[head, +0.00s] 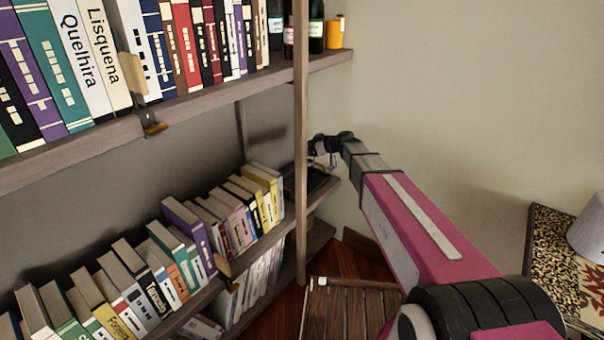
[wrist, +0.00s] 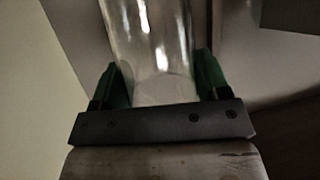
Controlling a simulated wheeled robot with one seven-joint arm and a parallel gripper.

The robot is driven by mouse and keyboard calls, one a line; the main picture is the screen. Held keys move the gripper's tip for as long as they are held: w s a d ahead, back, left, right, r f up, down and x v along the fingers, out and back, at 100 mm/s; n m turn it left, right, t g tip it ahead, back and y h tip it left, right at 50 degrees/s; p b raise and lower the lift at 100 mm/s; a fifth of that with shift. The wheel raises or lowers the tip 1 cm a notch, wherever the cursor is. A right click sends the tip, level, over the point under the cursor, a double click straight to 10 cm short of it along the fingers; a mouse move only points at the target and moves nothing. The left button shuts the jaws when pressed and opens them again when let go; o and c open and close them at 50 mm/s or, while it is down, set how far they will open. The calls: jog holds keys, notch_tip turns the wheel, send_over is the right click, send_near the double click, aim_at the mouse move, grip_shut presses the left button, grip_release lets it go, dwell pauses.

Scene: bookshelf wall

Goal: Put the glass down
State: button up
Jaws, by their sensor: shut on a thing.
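In the wrist view a clear glass (wrist: 146,40) stands out between the two green fingers of my gripper (wrist: 163,80). The fingers touch it on both sides, so my gripper is shut on the glass. In the head view my gripper (head: 319,148) is at the far right end of the shelves, just beyond the upright post, above a dark surface on the lower shelf. The post and my wrist hide most of the gripper there. I cannot make out the glass clearly in the head view, nor whether its base touches anything.
The wooden upright post (head: 301,130) stands close in front of my gripper. Books (head: 258,200) fill the lower shelf to the left. The upper shelf (head: 322,62) with bottles and an orange jar is overhead. A slatted wooden piece (head: 345,310) is below on the floor.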

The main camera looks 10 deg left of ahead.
jog(key=a+f+g, duration=0.1)
jog(key=f, duration=0.4)
jog(key=s+a+f+n, duration=0.1)
jog(key=a+f, duration=0.1)
jog(key=f, duration=0.2)
jog(key=a+f+n+g, duration=0.1)
jog(key=f, duration=0.4)
jog(key=shift+s+a+f+g+y, duration=0.25)
jog(key=shift+s+f+g+y, duration=0.05)
jog(key=shift+f, duration=0.1)
jog(key=o, duration=1.1)
